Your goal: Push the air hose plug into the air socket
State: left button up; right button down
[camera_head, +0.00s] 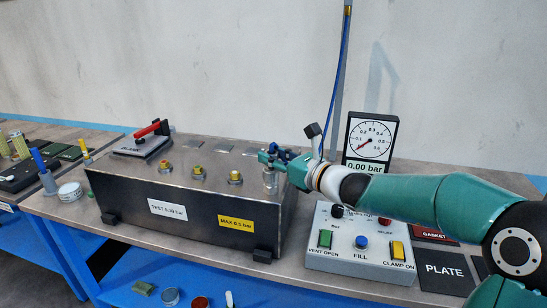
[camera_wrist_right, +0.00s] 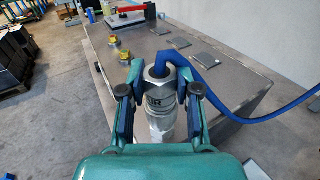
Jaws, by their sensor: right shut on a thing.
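My right gripper (camera_head: 276,160) is over the right end of the steel tank's top in the head view. In the right wrist view my right gripper (camera_wrist_right: 160,92) is shut around the air hose plug (camera_wrist_right: 158,74), a grey metal fitting with the blue hose (camera_wrist_right: 205,65) bending out of its top. Directly below it is a silver cylinder with partly hidden lettering, apparently the air socket (camera_wrist_right: 160,126); a silver cylinder also shows under the fingers in the head view (camera_head: 270,183). How far the plug sits in the socket is hidden. My left gripper is not in view.
The steel tank (camera_head: 190,205) carries brass fittings (camera_head: 235,177) and a red-handled clamp (camera_head: 150,130). A control box (camera_head: 345,262) and a gauge reading 0.00 bar (camera_head: 370,140) stand right. The blue hose (camera_head: 337,70) hangs from above behind my wrist.

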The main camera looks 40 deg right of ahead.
jog(key=shift+f, duration=0.15)
jog(key=c, duration=0.7)
grip_release()
jog(key=shift+c, duration=0.2)
jog(key=shift+s, duration=0.1)
jog(key=v, duration=1.1)
jog(key=shift+s, duration=0.4)
